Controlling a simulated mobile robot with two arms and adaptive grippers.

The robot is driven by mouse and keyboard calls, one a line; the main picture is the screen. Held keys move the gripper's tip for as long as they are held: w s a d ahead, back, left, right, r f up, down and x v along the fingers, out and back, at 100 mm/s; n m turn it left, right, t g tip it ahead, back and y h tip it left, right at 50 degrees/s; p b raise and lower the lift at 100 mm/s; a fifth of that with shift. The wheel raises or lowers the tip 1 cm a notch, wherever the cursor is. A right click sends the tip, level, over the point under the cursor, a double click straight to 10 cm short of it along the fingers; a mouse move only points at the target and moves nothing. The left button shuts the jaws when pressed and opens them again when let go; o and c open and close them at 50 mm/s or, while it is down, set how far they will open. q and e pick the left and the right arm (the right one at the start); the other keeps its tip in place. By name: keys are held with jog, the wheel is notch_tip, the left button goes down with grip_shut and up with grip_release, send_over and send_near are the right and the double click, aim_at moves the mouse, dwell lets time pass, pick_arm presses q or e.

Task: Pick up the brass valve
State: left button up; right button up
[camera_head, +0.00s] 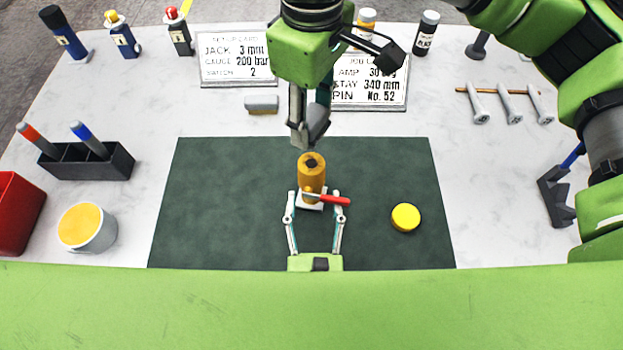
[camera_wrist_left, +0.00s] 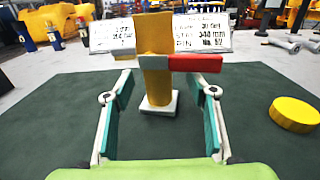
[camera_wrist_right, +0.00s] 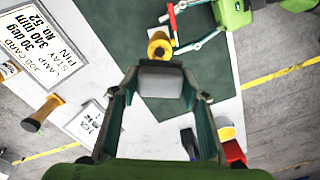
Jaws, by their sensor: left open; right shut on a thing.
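The brass valve (camera_head: 311,172) stands upright on a small white base on the dark green mat (camera_head: 200,200). My right gripper (camera_head: 308,135) is above and behind the valve, shut on a grey block (camera_wrist_right: 160,82). The valve's far side is hidden.
A yellow disc (camera_head: 405,217) lies on the mat to the right. A black pen holder (camera_head: 85,162), a tub (camera_head: 87,230) and a red bin (camera_head: 14,210) stand at left. Cards, bottles and another grey block (camera_head: 262,104) are behind. The mat's left part is clear.

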pick_arm(q)
jog(key=shift+w+a+f, duration=0.1)
jog(key=shift+w+a, duration=0.05)
jog(key=shift+w, duration=1.2)
jog(key=shift+w+a+f, duration=0.1)
jog(key=shift+w, duration=1.2)
jog(key=c, duration=1.3)
grip_shut()
jog(key=shift+r, duration=0.15)
